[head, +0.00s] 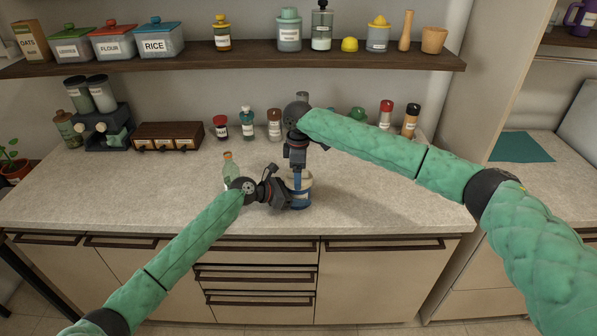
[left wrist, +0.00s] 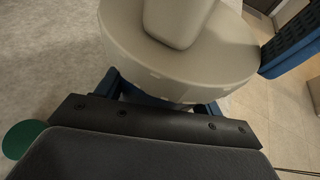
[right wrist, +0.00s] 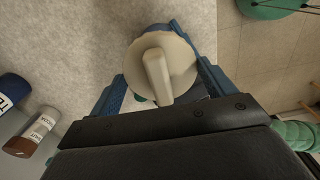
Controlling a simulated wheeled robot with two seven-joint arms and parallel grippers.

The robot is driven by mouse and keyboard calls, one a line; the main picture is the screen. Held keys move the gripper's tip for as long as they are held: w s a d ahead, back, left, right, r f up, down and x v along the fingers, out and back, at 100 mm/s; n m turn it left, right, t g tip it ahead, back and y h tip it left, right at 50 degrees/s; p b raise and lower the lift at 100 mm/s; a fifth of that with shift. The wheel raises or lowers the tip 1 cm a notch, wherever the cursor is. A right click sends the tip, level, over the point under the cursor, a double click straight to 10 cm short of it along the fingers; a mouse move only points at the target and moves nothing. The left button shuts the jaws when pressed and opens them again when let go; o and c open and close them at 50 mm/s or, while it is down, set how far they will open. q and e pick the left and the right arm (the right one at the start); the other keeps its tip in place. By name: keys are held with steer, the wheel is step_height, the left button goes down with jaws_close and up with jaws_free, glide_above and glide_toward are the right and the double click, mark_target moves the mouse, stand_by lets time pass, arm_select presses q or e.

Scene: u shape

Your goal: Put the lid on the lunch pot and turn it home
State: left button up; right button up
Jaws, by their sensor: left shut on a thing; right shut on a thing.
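The lunch pot (head: 300,205) stands on the counter and shows blue below a pale upper part; the arms hide much of it. The cream round lid (right wrist: 150,45), with a raised bar handle, is at the top of the pot. It also fills the upper left wrist view (left wrist: 205,65). My left gripper (head: 290,194) comes in from the left and is shut on the pot below the lid. My right gripper (head: 299,180) points down from above, shut on the lid with a blue finger on either side. I cannot tell whether the lid is fully seated.
A green-tinted bottle with a cork (head: 228,168) stands just behind my left wrist. Several spice jars (head: 274,124) and a small drawer box (head: 167,136) line the back wall. A shelf (head: 240,58) hangs above. The counter left of the bottle is clear.

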steer(key=m, duration=0.4)
steer(key=shift+f+m, duration=0.1)
steer(key=shift+m, duration=0.2)
steer(key=m, duration=0.3)
steer(key=shift+m, duration=0.4)
steer(key=o, duration=0.9)
steer(key=shift+c, duration=0.2)
step_height(320, 180, up, 12)
arm_select(q)
steer(key=o, duration=2)
steer(key=shift+c, duration=0.2)
steer(key=shift+a, duration=0.1)
